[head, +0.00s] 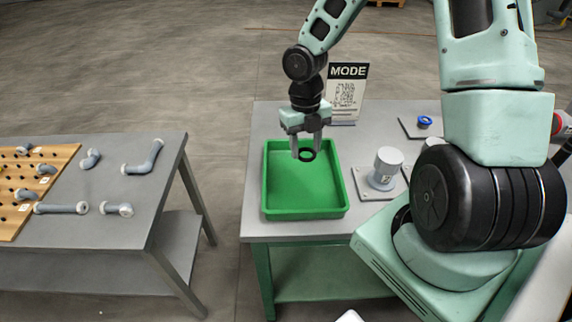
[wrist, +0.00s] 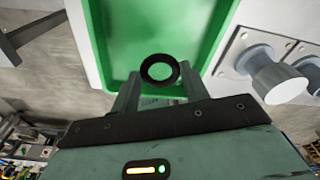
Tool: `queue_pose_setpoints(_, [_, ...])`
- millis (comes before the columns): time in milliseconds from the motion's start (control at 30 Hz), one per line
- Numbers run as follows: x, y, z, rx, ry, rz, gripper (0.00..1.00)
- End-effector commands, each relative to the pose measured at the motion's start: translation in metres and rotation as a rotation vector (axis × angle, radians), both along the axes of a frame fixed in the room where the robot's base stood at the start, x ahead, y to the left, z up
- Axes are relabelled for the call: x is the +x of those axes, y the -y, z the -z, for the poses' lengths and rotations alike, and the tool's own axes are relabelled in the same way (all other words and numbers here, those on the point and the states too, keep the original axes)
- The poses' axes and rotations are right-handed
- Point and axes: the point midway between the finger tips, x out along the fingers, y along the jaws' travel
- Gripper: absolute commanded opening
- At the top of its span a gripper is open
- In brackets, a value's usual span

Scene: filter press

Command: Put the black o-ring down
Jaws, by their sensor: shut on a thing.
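The black o-ring (head: 307,155) is held at the tips of my gripper (head: 308,152), which is shut on it. In the wrist view the o-ring (wrist: 159,69) shows as a thick black ring in front of the two grey fingers (wrist: 157,92). My gripper points down over the far part of the green tray (head: 305,212). The green tray (wrist: 205,38) fills the middle of the wrist view behind the ring. The tray's floor looks empty. I cannot tell how high above the floor the ring is.
Right of the tray stands a grey cylinder (head: 386,165) on a plate, with a blue ring (head: 425,120) on another plate behind it. A MODE sign (head: 346,92) stands behind the tray. A separate table (head: 120,205) at left holds pipe pieces; a gap of floor lies between.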

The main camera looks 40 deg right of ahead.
Motion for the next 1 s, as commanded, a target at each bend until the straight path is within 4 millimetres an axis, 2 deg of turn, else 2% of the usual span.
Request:
queue_pose_setpoints(133, [-0.001,-0.001,0.011,0.001,-0.003,0.001,0.21])
queue_pose_setpoints(400, [0.0,-0.001,0.057,0.001,-0.002,-0.001,0.21])
queue_pose_setpoints(567, [0.0,-0.001,0.067,0.001,-0.001,0.001,0.21])
queue_pose_setpoints(800, [-0.001,0.0,0.098,0.0,-0.002,0.001,0.21])
queue_pose_setpoints(1000, [0.0,0.0,0.1,0.0,0.0,0.001,0.21])
